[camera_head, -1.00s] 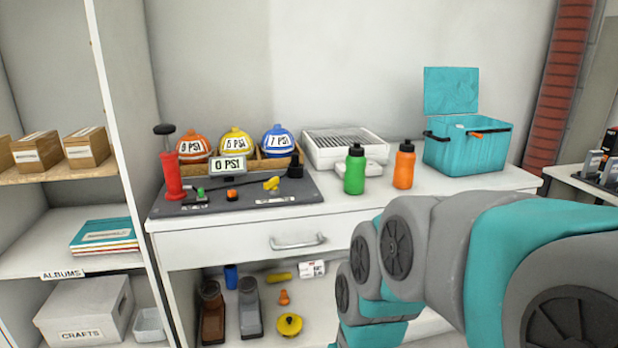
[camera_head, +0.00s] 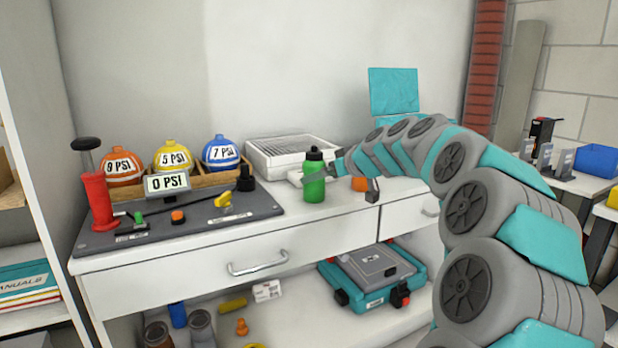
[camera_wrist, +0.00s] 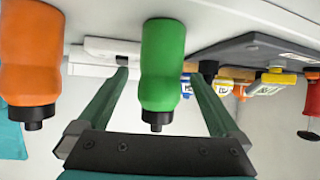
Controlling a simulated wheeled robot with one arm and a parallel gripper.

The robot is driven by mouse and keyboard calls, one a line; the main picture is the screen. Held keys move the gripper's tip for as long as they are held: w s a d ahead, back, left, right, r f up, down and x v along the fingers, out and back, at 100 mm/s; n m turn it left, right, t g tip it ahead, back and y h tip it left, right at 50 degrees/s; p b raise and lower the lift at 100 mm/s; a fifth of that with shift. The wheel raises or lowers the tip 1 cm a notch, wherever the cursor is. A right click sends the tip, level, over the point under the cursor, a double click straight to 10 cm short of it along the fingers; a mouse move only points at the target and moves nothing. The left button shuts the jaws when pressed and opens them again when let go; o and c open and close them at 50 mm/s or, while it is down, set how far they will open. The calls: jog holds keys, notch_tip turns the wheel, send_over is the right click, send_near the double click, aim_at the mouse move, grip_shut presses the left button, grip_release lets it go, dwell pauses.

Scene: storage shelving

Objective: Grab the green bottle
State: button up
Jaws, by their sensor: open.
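The green bottle (camera_head: 313,178) with a black cap stands upright on the white counter, near its front edge. It also shows in the wrist view (camera_wrist: 163,65), where the picture is upside down. My gripper (camera_wrist: 158,78) is open, and the green bottle appears between its two fingers with a visible gap on each side. In the head view my arm reaches in from the right, its end just right of the bottle and partly hidden. I cannot tell how deep the bottle sits between the fingers.
An orange bottle (camera_wrist: 30,60) stands close beside my gripper, mostly hidden by my arm in the head view. A dark panel (camera_head: 190,222) with a red pump (camera_head: 98,202) lies left. A white slatted box (camera_head: 290,152) stands behind, and a teal cooler lid (camera_head: 393,90) behind my arm.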

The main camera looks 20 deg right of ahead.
jog(key=shift+p+x, duration=0.45)
jog(key=shift+x, duration=3.1)
jog(key=shift+c, duration=0.4)
grip_shut()
